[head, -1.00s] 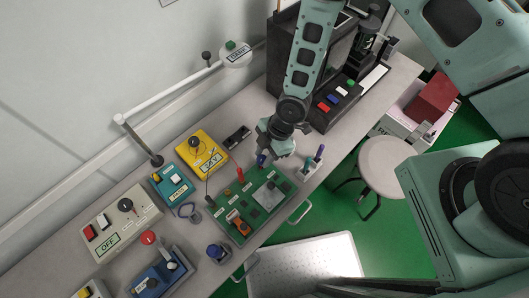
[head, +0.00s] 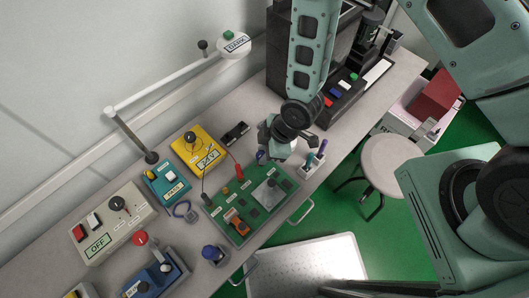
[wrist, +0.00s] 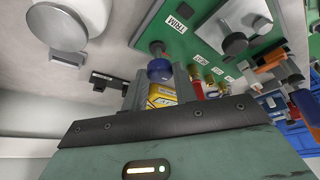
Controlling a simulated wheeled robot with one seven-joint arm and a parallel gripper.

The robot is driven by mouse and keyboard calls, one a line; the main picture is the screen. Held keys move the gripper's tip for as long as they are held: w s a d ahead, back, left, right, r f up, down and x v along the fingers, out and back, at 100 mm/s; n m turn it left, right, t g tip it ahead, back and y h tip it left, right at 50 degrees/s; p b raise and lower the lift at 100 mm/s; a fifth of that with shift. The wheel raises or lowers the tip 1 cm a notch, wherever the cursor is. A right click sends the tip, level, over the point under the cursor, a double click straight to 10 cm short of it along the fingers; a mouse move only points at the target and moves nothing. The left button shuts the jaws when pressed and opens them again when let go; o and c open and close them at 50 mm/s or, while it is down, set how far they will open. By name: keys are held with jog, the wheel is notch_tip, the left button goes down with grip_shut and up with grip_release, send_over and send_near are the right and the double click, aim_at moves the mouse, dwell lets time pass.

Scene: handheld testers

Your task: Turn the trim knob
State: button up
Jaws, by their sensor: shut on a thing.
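The green circuit board (head: 238,222) lies on the bench in front of my arm, with a white TRIM label near its corner in the wrist view (wrist: 182,17). A blue trim knob (wrist: 159,71) on a short shaft stands by that label. My gripper (wrist: 158,84) has its grey fingers on either side of the knob and is shut on it. In the head view my gripper (head: 268,152) hangs over the board's far corner, and only a bit of the blue knob (head: 260,155) shows beside it. The knob's pointer cannot be made out.
A pen holder (head: 312,163) stands close to my gripper's right. A red probe (head: 237,171) and the yellow meter (head: 198,149) are to its left. The black bench unit (head: 332,92) stands behind. A lamp arm (head: 170,80) reaches over the back.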

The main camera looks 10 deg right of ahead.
jog(key=shift+s+m+t+h+b, duration=0.15)
jog(key=shift+m+t+b, duration=0.4)
jog(key=shift+m, duration=0.55)
jog(key=shift+m+t+h+b, duration=0.15)
jog(key=shift+m+t+b, duration=0.2)
jog(key=shift+m+b, duration=0.55)
jog(key=shift+m, duration=0.4)
jog(key=o, duration=1)
jog(key=shift+c, duration=0.2)
jog(key=p+v, duration=1.4)
jog(key=v, duration=0.3)
jog(key=shift+r, duration=0.3)
jog(key=shift+a, duration=0.1)
